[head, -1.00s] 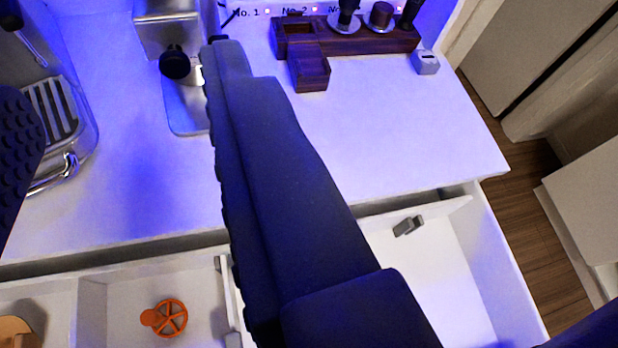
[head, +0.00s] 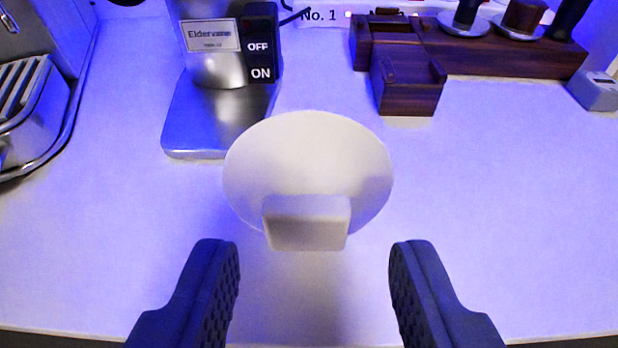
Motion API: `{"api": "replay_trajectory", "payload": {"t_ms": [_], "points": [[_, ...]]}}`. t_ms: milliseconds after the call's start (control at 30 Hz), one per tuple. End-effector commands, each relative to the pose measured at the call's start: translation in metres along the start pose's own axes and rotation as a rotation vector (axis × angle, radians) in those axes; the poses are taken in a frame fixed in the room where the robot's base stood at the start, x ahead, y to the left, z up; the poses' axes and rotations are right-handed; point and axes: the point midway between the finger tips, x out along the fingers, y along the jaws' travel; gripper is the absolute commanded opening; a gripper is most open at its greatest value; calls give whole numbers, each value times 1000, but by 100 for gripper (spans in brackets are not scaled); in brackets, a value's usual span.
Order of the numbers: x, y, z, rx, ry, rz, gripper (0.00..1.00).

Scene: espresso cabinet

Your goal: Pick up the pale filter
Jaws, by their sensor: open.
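The pale filter (head: 300,165) is a cream-coloured round piece with a blocky handle (head: 306,222) on its near side. It is in the middle of the head view, over the white counter. My gripper (head: 314,262) is open, with one dark ridged finger on each side near the bottom of the view. The handle faces the gap between the fingers. Neither finger appears to touch the filter. What supports the filter underneath is hidden.
A metal grinder (head: 215,110) with an OFF/ON switch stands behind the filter to the left. An espresso machine (head: 30,115) is at far left. A dark wooden stand (head: 480,55) with tools is at back right, and a small grey block (head: 598,92) at right.

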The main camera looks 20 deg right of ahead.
Motion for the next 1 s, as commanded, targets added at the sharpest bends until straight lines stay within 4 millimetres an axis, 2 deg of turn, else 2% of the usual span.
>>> {"api": "replay_trajectory", "payload": {"t_ms": [133,467,800,1000], "points": [[20,0,3,0,-5,1,42],[36,0,2,-1,-1,1,42],[73,-2,5,1,0,2,42],[80,-2,5,1,-1,1,42]]}}
